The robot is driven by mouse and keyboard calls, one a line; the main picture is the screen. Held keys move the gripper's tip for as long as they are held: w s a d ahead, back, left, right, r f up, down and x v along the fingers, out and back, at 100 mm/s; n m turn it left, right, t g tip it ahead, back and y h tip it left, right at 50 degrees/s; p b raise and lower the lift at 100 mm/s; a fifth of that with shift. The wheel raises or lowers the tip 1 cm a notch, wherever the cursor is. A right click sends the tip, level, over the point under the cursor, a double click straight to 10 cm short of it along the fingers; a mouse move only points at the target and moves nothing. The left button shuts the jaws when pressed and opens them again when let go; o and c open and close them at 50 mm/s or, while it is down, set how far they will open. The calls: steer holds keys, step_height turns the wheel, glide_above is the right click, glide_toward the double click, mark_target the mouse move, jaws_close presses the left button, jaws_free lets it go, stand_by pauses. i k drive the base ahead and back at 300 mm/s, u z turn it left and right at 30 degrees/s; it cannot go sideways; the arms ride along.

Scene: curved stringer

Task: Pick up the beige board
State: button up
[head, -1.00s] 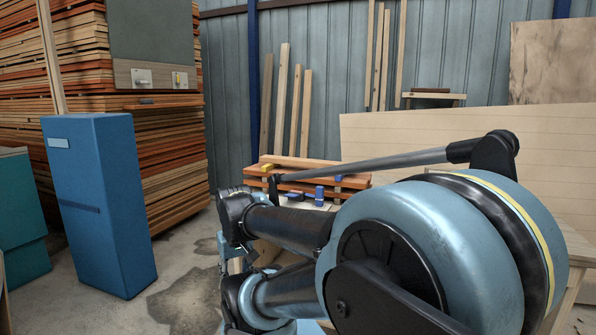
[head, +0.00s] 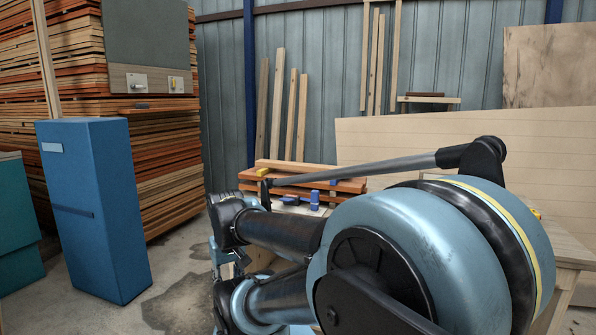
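A large beige board (head: 390,140) with thin horizontal lines stands on edge behind my arm at the right. My arm's big round joint hides its lower part. Shorter beige and orange-brown boards (head: 340,184) lie stacked at the centre, with yellow and blue clamp-like pieces on them. I cannot tell which of these is the beige board of the task. My gripper is not clearly visible; my arm links fill the lower middle and right of the view.
A tall blue cabinet (head: 95,215) stands at the left, before a high timber stack (head: 165,170). Narrow planks (head: 278,110) lean on the corrugated wall. A wooden table (head: 567,250) stands at the right edge. Stained concrete floor (head: 180,300) lies open between cabinet and arm.

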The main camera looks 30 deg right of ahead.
mark_target(284, 165)
steer(key=u, duration=2)
steer(key=k, duration=1.35)
steer(key=z, duration=1.5)
steer(key=i, duration=1)
steer(key=u, duration=0.05)
